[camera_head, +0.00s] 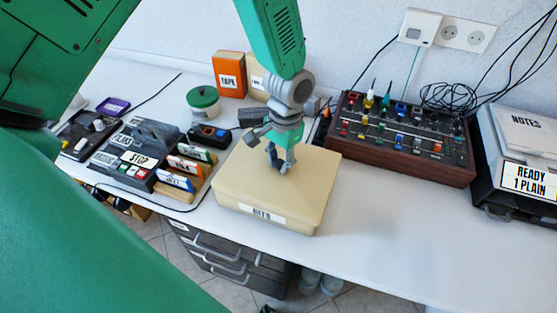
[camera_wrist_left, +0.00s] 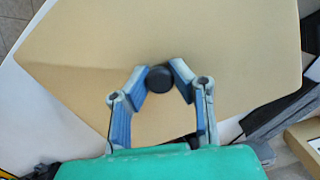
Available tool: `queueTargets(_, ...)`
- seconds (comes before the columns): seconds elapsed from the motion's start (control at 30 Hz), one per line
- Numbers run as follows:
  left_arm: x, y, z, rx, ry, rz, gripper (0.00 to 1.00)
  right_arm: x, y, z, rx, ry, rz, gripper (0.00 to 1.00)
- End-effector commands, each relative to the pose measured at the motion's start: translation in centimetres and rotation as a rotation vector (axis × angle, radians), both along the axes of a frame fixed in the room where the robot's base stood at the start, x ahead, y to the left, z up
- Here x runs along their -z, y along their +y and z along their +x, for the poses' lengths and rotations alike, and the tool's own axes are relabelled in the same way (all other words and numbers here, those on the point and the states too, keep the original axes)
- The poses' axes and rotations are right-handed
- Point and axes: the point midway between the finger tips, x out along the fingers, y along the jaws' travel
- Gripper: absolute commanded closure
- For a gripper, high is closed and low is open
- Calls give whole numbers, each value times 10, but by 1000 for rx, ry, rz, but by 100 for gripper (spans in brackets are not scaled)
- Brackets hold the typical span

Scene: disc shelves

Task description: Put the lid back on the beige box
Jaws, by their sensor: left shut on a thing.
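The beige box (camera_head: 323,211) stands on the white table with a label on its front. Its flat beige lid (camera_head: 240,180) lies over the top of the box, roughly lined up with it; I cannot tell whether it is fully seated. The lid (camera_wrist_left: 225,40) fills most of the left wrist view, with a round dark knob (camera_wrist_left: 159,79) on it. My left gripper (camera_head: 279,168) points down at the lid's middle. In the wrist view its fingers (camera_wrist_left: 160,82) are closed around the knob. My right gripper is not in view.
A stop-button panel (camera_head: 135,158) and a rack of coloured cartridges (camera_head: 182,172) stand left of the box. A knobbed mixer (camera_head: 400,140) is close on the right. Table in front right is clear.

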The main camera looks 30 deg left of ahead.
Motion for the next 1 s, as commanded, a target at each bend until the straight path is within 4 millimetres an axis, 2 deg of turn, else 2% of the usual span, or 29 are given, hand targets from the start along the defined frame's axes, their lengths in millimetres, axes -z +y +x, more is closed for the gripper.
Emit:
queueTargets(0.4,4,16,0,-2,0,-8,100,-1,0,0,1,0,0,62)
queueTargets(1.0,6,23,0,1,0,-3,100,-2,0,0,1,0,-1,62)
